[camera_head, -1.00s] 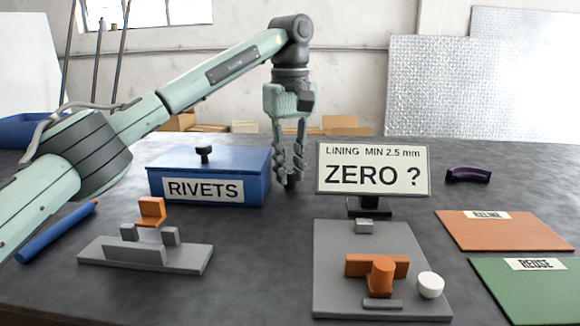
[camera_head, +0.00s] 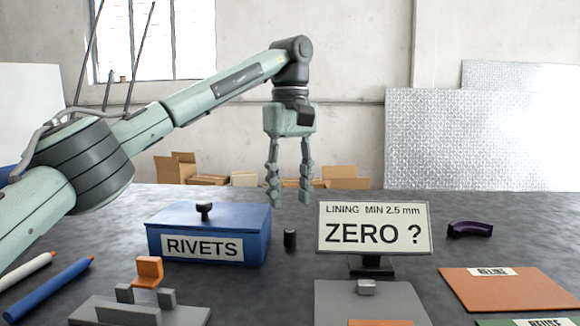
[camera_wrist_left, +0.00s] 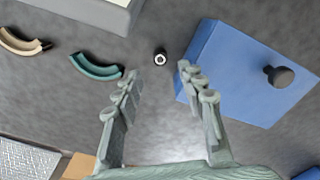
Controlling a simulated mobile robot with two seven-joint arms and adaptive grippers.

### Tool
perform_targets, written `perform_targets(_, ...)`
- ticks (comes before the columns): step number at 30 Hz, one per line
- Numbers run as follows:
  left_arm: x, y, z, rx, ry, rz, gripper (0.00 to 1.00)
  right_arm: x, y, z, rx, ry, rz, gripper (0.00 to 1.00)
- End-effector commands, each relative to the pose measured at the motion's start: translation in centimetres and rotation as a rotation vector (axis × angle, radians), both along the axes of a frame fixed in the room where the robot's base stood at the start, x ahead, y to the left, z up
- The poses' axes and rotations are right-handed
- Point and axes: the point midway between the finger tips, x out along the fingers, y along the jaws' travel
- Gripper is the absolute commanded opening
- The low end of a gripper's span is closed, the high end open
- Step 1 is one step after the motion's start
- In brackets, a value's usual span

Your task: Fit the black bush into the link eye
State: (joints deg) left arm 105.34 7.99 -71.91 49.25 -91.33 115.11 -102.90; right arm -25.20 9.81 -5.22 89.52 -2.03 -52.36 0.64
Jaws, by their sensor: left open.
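The black bush (camera_head: 290,239) stands upright on the table between the blue box and the sign. In the left wrist view the bush (camera_wrist_left: 160,58) shows from above as a dark ring with a pale centre. My left gripper (camera_head: 289,200) is open and empty above the bush, fingers pointing down and clear of it. In the left wrist view the bush lies just past the gap between the fingertips (camera_wrist_left: 159,72). I cannot make out a link eye for certain. A grey fixture (camera_head: 140,312) with an orange part (camera_head: 149,271) stands at the front left. My right gripper is not in view.
A blue RIVETS box (camera_head: 252,215) stands left of the bush, and a sign (camera_head: 374,207) stands right. A grey plate (camera_head: 335,300), an orange mat (camera_head: 505,290) and a purple curved piece (camera_head: 470,229) lie farther right. The wrist view shows a teal curved piece (camera_wrist_left: 95,68).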

Motion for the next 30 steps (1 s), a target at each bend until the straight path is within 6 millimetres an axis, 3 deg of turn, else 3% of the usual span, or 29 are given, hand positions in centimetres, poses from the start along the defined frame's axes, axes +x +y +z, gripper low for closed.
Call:
perform_targets(1,0.0,0.0,1.3,0.001,-0.005,0.003,0.40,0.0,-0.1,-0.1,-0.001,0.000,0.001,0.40)
perform_targets(6,0.0,0.0,4.0,0.002,-0.001,0.003,0.40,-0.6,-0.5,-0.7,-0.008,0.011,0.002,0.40)
perform_targets(8,0.0,0.0,4.6,0.001,0.000,0.002,0.40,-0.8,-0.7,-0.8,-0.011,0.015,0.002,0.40)
perform_targets(11,0.0,-0.1,5.2,0.004,-0.007,0.000,0.31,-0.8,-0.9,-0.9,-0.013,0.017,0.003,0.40)
perform_targets(14,-0.2,-0.5,5.4,0.036,-0.054,-0.001,0.31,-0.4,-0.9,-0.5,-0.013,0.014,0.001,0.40)
perform_targets(18,-0.8,-1.6,4.5,0.117,-0.178,-0.002,0.31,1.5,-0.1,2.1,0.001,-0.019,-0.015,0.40)
perform_targets(24,-2.3,-2.3,1.7,0.198,-0.298,-0.002,0.31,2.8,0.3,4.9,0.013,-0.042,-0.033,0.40)
perform_targets(30,-2.8,-2.2,-0.1,0.218,-0.326,0.000,0.31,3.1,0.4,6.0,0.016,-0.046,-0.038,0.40)
